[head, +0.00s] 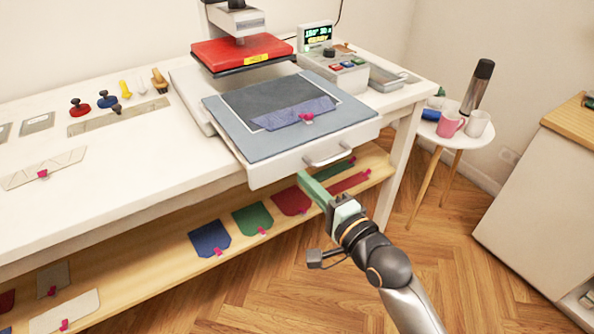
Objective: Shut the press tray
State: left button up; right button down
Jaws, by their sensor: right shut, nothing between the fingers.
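The press tray (284,169) is a white drawer with a grey-blue pad (236,138) on top. It is pulled out of the heat press and sticks out past the table's front edge. A dark sheet and a blue fabric pocket (292,114) with a pink clip lie on the pad. The tray's metal handle (328,155) is on its front face. My right gripper (304,178) is shut and empty, just below the tray's front, left of the handle. I cannot tell whether it touches the tray. My left gripper is out of view.
The red press head (242,52) is raised above the tray's rear. A control box (333,68) stands at its right. A shelf (175,264) with fabric pieces runs below the tabletop. A round side table (452,141) with mugs stands at the right. The floor in front is clear.

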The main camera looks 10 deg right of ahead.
aim_at(289, 163)
jog(key=x, duration=0.4)
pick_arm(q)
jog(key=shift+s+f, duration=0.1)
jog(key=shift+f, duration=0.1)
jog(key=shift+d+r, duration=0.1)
pick_arm(e)
jog(key=shift+w, duration=0.1)
